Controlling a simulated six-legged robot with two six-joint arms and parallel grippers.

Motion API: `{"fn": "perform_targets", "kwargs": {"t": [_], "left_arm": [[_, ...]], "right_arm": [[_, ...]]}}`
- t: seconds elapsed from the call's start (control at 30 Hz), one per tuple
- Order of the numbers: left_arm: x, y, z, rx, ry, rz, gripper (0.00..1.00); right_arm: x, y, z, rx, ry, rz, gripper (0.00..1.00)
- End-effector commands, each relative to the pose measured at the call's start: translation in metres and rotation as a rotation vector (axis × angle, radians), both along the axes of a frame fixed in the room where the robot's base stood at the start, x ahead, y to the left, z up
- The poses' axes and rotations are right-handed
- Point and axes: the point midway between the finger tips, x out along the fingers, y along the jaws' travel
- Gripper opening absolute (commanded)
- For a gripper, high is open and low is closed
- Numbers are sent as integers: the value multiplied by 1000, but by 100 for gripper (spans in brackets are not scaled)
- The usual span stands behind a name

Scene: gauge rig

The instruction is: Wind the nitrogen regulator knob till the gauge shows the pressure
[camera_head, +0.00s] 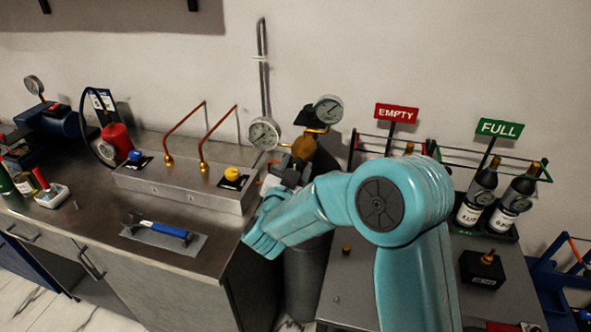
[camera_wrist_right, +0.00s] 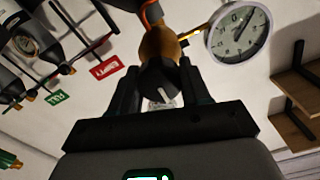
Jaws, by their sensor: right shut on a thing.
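The nitrogen regulator is a brass body (camera_head: 317,130) with two round white gauges, one at its left (camera_head: 264,133) and one higher at its right (camera_head: 328,109). It sits at the back, above a dark grey cylinder (camera_head: 304,270). My right gripper (camera_head: 291,171) is shut on the regulator knob, which the gripper partly hides in the head view. In the right wrist view the dark knob (camera_wrist_right: 161,82) with a pale mark lies between the two fingers. One gauge (camera_wrist_right: 238,32) faces that view; its figures are too small to read. My left gripper is in neither view.
A steel bench (camera_head: 105,220) at the left holds a manifold box (camera_head: 185,188) with blue and yellow knobs, copper pipes and a blue-handled trowel (camera_head: 158,229). At the right stand EMPTY (camera_head: 396,113) and FULL (camera_head: 498,128) signs, racks and bottles.

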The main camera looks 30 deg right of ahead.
Motion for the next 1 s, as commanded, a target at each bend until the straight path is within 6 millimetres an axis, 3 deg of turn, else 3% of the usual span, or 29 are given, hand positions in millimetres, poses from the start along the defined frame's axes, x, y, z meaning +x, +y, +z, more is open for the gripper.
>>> {"fn": "perform_targets", "kwargs": {"t": [1.0], "left_arm": [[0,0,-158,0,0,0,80]], "right_arm": [[-3,-3,-5,572,-688,-5,16]]}}
